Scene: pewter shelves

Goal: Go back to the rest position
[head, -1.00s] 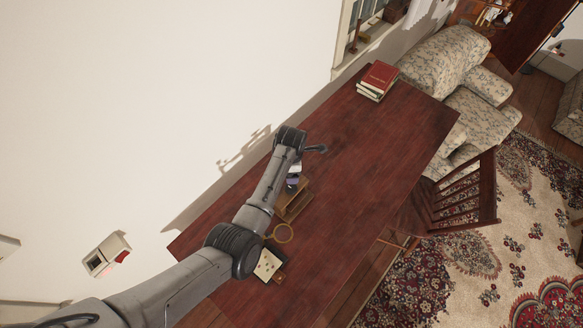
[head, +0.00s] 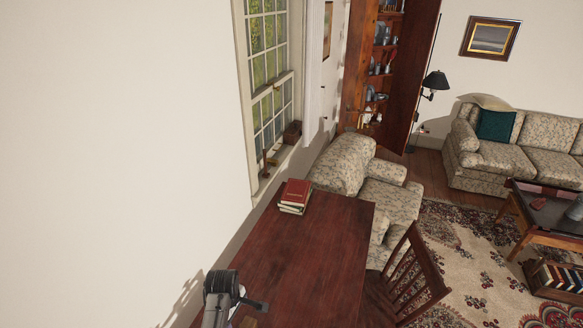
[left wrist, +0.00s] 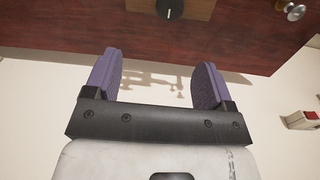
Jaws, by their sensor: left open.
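My left arm's dark upper joint (head: 222,283) shows at the bottom of the head view, over the near part of the red-brown table (head: 305,240). The gripper itself is hidden or out of frame there. In the left wrist view my left gripper (left wrist: 157,70) is open, its two purple-grey fingers wide apart with nothing between them. Past the fingers are the pale wall with a shadow of the arm and the dark red wood (left wrist: 60,30). My right gripper is in neither view.
Stacked books (head: 295,195) lie at the table's far end by the window (head: 268,80). A wooden chair (head: 415,275) and a floral armchair (head: 345,165) stand on the right. A wooden piece with a black knob (left wrist: 170,9) and a red-and-white box (left wrist: 302,119) show in the wrist view.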

